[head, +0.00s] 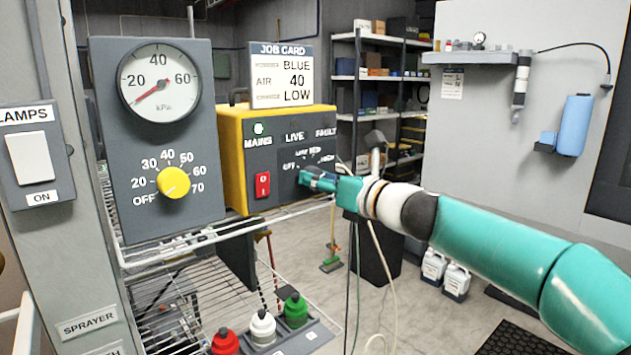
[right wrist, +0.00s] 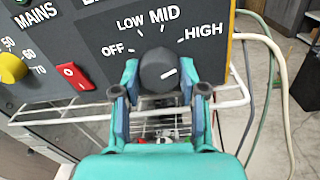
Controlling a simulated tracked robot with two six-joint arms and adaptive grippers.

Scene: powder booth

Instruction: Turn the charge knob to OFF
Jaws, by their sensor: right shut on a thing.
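The charge knob (right wrist: 158,66) is a dark round knob on the grey panel front of the yellow control box (head: 232,150). OFF, LOW, MID and HIGH are printed around it. In the right wrist view, the white mark on its face points right and slightly up, on the HIGH side. My right gripper (right wrist: 160,84) is shut on the knob, with a finger on either side. In the head view, my right gripper (head: 308,180) reaches the panel from the right and hides the knob. My left gripper is not in view.
A red switch (head: 263,185) sits left of the knob. A job card (head: 281,75) on the box reads BLUE, 40, LOW. Left is a gauge panel with a yellow knob (head: 174,182). A white wire rack (head: 190,290) is below; hoses (head: 372,250) hang nearby.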

